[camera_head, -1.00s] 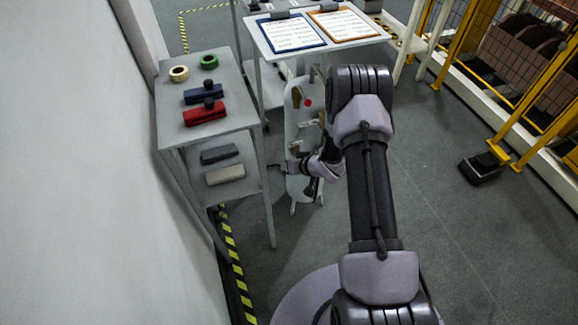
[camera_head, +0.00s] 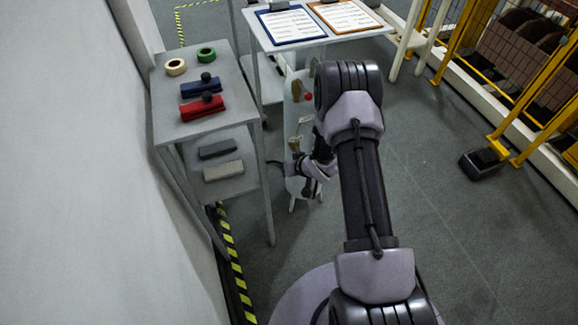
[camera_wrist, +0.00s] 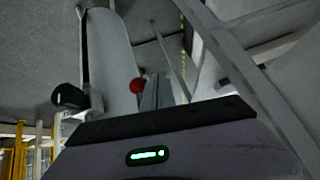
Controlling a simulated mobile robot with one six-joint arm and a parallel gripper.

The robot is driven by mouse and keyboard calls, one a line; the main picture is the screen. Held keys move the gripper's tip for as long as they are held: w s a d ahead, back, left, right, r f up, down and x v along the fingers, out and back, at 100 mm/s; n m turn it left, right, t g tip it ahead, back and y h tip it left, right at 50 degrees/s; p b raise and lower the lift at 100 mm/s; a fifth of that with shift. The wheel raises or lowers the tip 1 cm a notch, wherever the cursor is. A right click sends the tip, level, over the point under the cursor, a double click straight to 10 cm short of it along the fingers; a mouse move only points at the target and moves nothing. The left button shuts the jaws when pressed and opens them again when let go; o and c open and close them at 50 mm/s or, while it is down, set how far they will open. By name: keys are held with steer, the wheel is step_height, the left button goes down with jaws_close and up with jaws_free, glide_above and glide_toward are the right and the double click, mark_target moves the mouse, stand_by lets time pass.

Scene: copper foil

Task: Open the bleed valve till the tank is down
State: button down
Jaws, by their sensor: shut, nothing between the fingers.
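The tank (camera_head: 293,112) is a pale upright cylinder on thin legs beside the grey shelf table, partly hidden by my arm. It also shows in the wrist view (camera_wrist: 110,55). A red knob (camera_head: 308,97) and brass-coloured fittings (camera_head: 294,145) are on its side; the red knob also shows in the wrist view (camera_wrist: 137,85), with a black knob (camera_wrist: 68,96) on a stem to its left. I cannot tell which part is the bleed valve. My gripper (camera_head: 283,165) is shut and empty at the tank's lower part; contact cannot be told. Its fingertips are hidden in the wrist view.
The grey shelf table (camera_head: 222,62) holds tape rolls and blue and red blocks, with grey blocks on its lower shelf. A table with clipboards (camera_head: 292,25) stands behind the tank. Yellow fencing (camera_head: 520,100) is at the right.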

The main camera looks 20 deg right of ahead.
steer(key=shift+w+d, duration=0.15)
steer(key=shift+d+r, duration=0.1)
stand_by(0.4)
steer(key=p+v, duration=0.6)
steer(key=v, duration=1.1)
steer(key=shift+r, duration=0.2)
